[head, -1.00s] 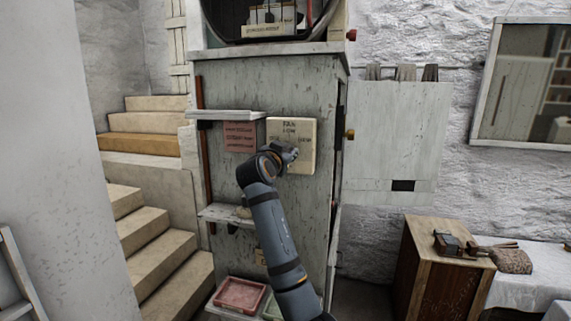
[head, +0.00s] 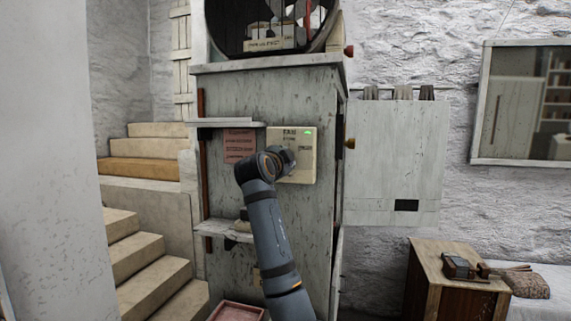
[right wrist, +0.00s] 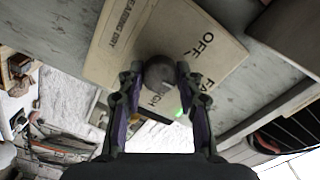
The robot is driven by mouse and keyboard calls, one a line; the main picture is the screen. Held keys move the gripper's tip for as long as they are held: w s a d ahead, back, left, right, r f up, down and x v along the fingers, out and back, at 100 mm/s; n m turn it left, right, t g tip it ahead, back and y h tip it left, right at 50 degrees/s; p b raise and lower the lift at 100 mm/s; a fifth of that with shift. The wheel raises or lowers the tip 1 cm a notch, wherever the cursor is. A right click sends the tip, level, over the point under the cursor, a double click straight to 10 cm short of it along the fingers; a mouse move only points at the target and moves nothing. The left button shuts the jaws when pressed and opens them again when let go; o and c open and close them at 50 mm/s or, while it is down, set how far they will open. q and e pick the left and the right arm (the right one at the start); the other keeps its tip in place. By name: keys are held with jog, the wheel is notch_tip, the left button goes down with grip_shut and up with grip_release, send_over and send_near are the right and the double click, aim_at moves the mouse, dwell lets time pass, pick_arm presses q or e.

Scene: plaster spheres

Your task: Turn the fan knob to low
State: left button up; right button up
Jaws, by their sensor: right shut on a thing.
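The cream fan panel (head: 304,172) is on the side of the grey cabinet. Its upper lettering reads FAN, and a small green light glows at its top right. In the right wrist view the panel (right wrist: 212,35) shows OFF and letters ending in GH beside the dark round knob (right wrist: 160,72). My right gripper (head: 285,157) is at the panel and covers the knob in the head view. In the wrist view the gripper (right wrist: 158,82) has a finger on each side of the knob, shut on it. The knob's pointer setting is unclear. My left gripper is out of view.
A reddish notice (head: 239,145) is left of the panel, under a small shelf (head: 225,123). A lower shelf (head: 222,232) is beside my arm. A pale open door or board (head: 397,155) is to the right. Steps (head: 150,265) rise at left.

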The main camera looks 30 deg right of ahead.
jog(key=shift+f, duration=0.1)
dwell(0.4)
jog(key=o, duration=1.2)
jog(key=shift+c, duration=0.2)
jog(key=shift+a, duration=0.15)
jog(key=v, duration=1.1)
jog(key=shift+s+a, duration=0.3)
